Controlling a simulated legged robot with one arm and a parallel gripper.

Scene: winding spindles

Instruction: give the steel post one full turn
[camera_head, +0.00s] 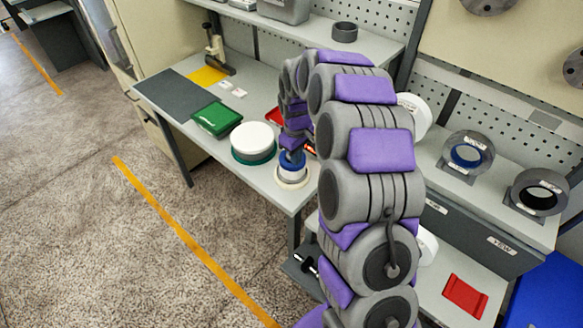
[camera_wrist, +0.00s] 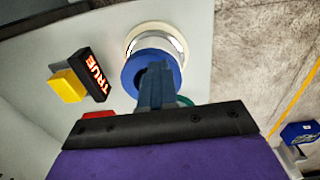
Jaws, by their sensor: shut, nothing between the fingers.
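The steel post (camera_wrist: 179,43) shows as a short shiny band in the wrist view, between a cream ring (camera_wrist: 134,34) and a blue round part (camera_wrist: 134,74). In the head view the blue part (camera_head: 292,158) and the cream ring (camera_head: 291,184) are at the near corner of the bench, below the end of my arm. My gripper (camera_wrist: 156,70) is shut, its narrow fingers together in front of the blue part. I cannot tell whether they touch it. The fingers hide part of the blue part, and the post is mostly covered.
A black display (camera_wrist: 91,74) reading TRUE in red stands beside the post, with a yellow block (camera_wrist: 67,86) next to it. A white-topped green drum (camera_head: 253,137) and a green box (camera_head: 216,119) stand left on the bench. Grey ring stands (camera_head: 467,152) are at right.

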